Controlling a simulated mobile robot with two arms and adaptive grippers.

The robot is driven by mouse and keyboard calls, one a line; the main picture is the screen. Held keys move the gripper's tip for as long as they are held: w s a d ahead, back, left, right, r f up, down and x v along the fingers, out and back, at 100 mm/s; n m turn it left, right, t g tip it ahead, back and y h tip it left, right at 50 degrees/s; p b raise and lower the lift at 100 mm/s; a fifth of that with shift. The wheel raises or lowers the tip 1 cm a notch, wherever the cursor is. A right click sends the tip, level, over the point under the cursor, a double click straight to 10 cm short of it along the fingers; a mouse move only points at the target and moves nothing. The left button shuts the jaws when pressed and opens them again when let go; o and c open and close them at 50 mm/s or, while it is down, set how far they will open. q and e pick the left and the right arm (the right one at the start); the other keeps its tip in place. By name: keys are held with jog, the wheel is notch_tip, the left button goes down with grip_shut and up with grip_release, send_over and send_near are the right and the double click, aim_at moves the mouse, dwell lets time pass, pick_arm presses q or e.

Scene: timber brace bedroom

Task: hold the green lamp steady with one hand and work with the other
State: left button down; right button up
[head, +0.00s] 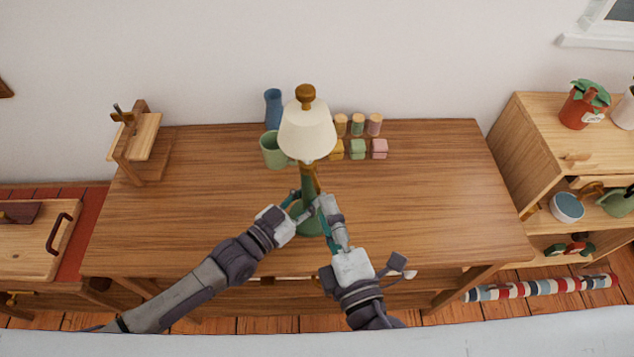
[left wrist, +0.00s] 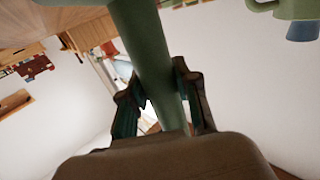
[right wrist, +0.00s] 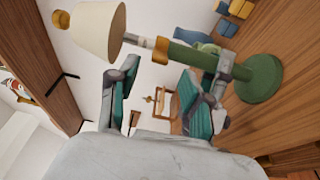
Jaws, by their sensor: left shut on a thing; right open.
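The green lamp (head: 307,210) stands upright on the wooden table, with a cream shade (head: 306,133) and a brown knob on top. My left gripper (head: 297,208) is shut on the lamp's green stem; the stem (left wrist: 150,55) passes between its fingers in the left wrist view. My right gripper (head: 322,212) is open close to the right of the stem. In the right wrist view its open fingers (right wrist: 155,100) are near the stem, with the shade (right wrist: 100,30) at upper left and the round green base (right wrist: 258,78) at right. Part of the base is hidden by my grippers in the head view.
A green mug (head: 273,150) and a blue vase (head: 273,108) stand behind the lamp, left. Several small coloured blocks and cylinders (head: 358,148) are behind it, right. A wooden stand (head: 140,145) is at the table's back left. The table's right side (head: 430,200) is clear.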

aim_at(319, 192)
jog(key=x, duration=0.6)
jog(key=shift+w+a, duration=0.1)
jog(key=shift+w, duration=0.25)
grip_shut()
